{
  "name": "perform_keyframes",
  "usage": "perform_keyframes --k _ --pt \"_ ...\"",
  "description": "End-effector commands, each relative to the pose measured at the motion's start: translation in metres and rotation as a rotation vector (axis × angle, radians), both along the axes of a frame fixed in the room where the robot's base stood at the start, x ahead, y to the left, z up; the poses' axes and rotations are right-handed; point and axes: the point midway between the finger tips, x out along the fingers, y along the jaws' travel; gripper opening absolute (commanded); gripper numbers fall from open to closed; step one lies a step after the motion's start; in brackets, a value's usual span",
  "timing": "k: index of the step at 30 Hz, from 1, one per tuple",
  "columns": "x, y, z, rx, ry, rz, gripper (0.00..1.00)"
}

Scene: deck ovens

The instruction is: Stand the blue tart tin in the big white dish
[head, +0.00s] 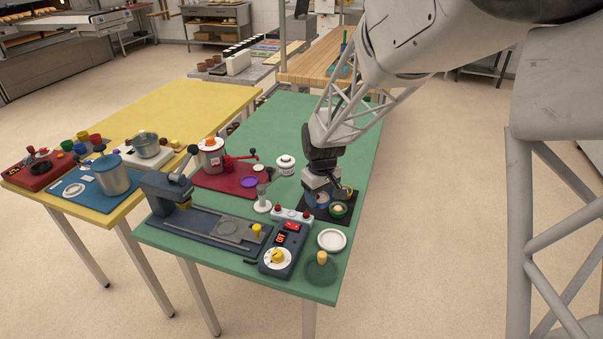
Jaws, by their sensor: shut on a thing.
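The blue tart tin (322,201) is at my gripper's fingertips, over the dark mat (313,213) on the green table. My gripper (322,192) points down and is shut on the tin; its fingers and the arm partly hide it. The picture is too small to tell whether the tin touches the mat. The white dish (331,240) lies flat on the table just in front of the mat and looks empty. A green tin with pale contents (339,210) sits right beside the blue one.
A dark scale-like device with a yellow knob (277,259) and a red-buttoned white strip (291,215) stand left of the dish. A green round item with a pale knob (321,266) is in front. The green table's far part is clear.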

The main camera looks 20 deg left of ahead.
Motion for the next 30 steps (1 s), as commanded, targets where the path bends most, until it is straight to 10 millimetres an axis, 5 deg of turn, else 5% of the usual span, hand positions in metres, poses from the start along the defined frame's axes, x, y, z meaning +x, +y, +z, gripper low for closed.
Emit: perform_keyframes --k 9,30 --pt "-0.043 -0.048 -0.014 -0.003 0.006 0.012 0.34" --pt "-0.049 -0.053 -0.02 -0.004 0.006 0.014 0.34"
